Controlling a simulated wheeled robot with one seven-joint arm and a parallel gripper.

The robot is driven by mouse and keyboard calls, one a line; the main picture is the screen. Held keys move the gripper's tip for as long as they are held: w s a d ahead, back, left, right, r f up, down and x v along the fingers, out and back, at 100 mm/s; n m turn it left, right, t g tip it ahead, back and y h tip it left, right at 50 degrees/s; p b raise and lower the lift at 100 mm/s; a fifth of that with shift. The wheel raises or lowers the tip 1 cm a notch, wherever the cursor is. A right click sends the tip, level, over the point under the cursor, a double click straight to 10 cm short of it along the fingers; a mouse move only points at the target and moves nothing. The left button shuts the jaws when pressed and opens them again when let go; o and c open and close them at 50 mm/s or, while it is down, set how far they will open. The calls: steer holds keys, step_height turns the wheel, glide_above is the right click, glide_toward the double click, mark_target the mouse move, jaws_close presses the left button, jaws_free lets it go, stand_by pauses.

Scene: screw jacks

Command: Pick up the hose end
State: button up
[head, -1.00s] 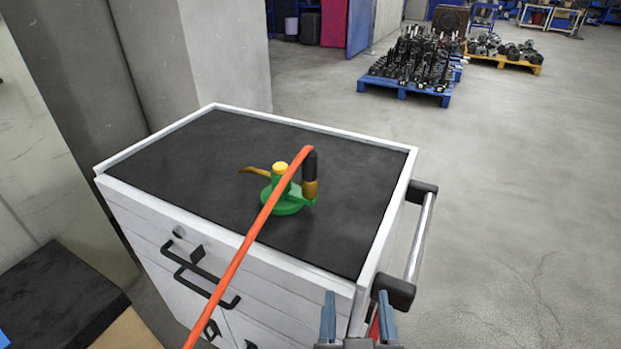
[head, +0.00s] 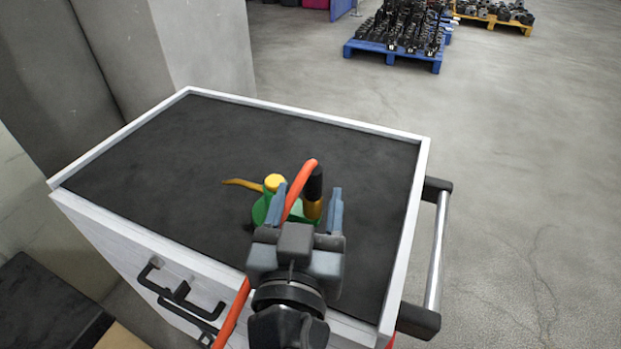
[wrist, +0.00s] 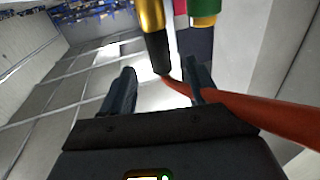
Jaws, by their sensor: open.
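The hose end, a black sleeve with a gold fitting (head: 313,207), stands upright on the green screw jack (head: 259,212) on the cart top. The orange hose (head: 298,186) bends over its top and runs down toward the cart's front. My gripper (head: 309,192) is open, its fingers showing on either side of the hose end in the head view. In the wrist view, the gold and black hose end (wrist: 153,35) lies ahead of the gap between my open fingers (wrist: 160,72). The orange hose (wrist: 245,109) passes by the right finger. No contact with the hose end is clear.
The jack has a yellow cap (head: 274,181) and a yellow-brown lever (head: 240,183) pointing left. The dark cart top (head: 180,160) is otherwise clear inside its raised white rim. A handle bar (head: 436,250) is on the cart's right side. Loaded pallets stand far back.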

mark_target(311, 184)
steer(key=shift+w+d+p, duration=0.15)
steer(key=shift+w+p, duration=0.25)
steer(key=shift+w, duration=1)
steer(key=shift+w+d+p, duration=0.1)
steer(key=shift+w+p, duration=0.3)
steer(key=shift+w, duration=0.95)
steer(key=shift+c, duration=0.3)
steer(key=c, duration=1)
